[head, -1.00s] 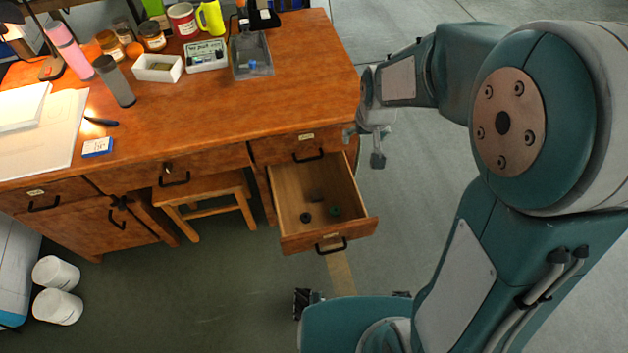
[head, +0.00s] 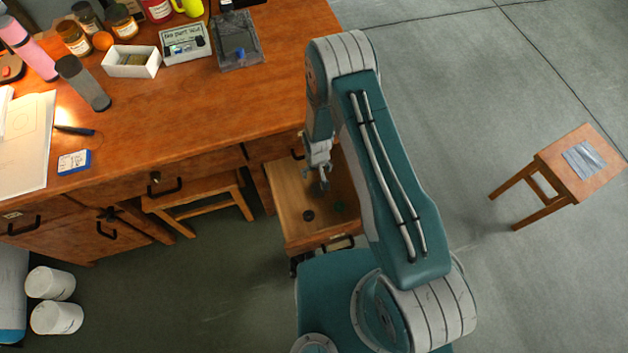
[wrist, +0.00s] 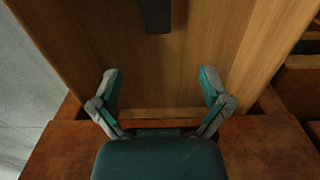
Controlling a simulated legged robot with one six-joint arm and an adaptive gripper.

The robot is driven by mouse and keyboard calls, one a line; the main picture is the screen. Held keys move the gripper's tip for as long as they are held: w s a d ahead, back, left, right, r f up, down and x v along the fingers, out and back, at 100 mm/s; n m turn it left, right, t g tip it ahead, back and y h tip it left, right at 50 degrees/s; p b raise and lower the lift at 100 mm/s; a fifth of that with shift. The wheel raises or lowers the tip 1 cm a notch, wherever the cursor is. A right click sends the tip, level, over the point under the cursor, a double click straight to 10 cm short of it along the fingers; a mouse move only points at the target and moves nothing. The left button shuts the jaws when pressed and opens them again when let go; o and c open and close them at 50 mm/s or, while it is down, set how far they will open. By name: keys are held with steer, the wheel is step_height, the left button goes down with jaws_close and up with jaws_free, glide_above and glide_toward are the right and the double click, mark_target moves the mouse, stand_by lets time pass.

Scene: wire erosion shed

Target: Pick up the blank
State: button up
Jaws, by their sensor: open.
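The blank is most likely the dark grey block (wrist: 157,15) at the top edge of the wrist view, lying on the wooden floor of the open drawer (wrist: 130,62). In the head view the drawer (head: 290,190) is pulled out from the desk, and my gripper hides the spot where the block lay. My gripper (head: 319,180) points down over the drawer. In the wrist view my gripper (wrist: 160,80) has its two fingers spread with nothing between them, and the block is beyond the fingertips.
Drawer walls enclose the space. The desk (head: 200,110) holds jars, boxes and a grey tray (head: 238,42). A wooden stool (head: 560,180) stands right on open floor.

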mark_target(318, 189)
steer(key=f, duration=1.1)
steer(key=shift+s+d+f, duration=0.25)
steer(key=shift+f, duration=0.15)
jaws_close()
